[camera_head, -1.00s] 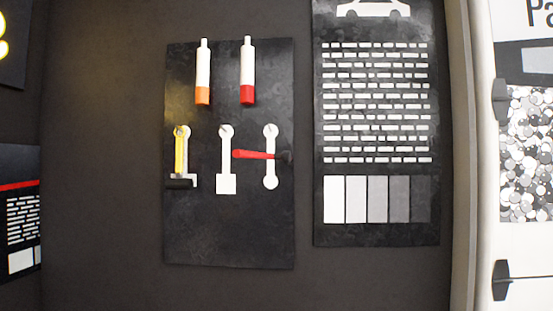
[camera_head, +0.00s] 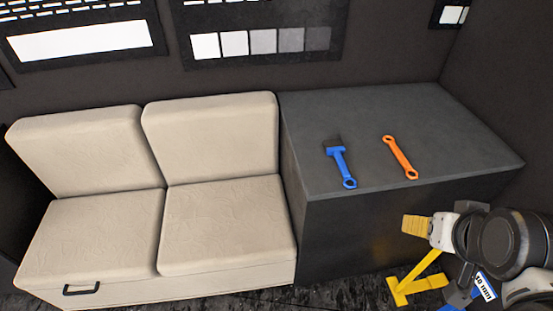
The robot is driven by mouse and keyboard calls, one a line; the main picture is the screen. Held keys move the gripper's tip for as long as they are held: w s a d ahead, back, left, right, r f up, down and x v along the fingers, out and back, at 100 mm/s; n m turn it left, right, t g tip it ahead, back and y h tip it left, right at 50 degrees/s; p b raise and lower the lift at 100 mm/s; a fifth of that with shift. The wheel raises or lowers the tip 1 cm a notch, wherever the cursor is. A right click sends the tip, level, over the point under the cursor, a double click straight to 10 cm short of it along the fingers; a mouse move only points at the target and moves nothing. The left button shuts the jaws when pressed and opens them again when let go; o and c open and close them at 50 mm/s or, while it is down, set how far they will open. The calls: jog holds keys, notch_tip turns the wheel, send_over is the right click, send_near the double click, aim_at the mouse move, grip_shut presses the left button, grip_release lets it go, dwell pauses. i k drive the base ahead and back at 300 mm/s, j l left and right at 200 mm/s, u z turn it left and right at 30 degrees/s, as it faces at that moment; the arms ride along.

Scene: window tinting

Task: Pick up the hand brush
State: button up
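A blue hand tool with a dark, wide head, which looks like the hand brush (camera_head: 341,163), lies flat on top of the dark grey cabinet (camera_head: 460,128). Its head points to the back and its ringed handle end is near the front edge. My gripper (camera_head: 416,226) is at the lower right, in front of the cabinet and apart from the blue tool. One ochre finger pad shows. The other finger is not clearly visible, so I cannot tell how far it is open. I see nothing held in it.
An orange tool (camera_head: 400,158) with ringed ends lies right of the blue one. A beige sofa (camera_head: 165,195) adjoins the cabinet's left side. A yellow T-shaped item (camera_head: 416,281) and a blue item with a white label (camera_head: 484,287) show below my arm. The cabinet's right side is clear.

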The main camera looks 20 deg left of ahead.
aim_at(334, 147)
jog(key=u, duration=0.4)
jog(key=i+u, duration=0.35)
jog(key=i, duration=0.6)
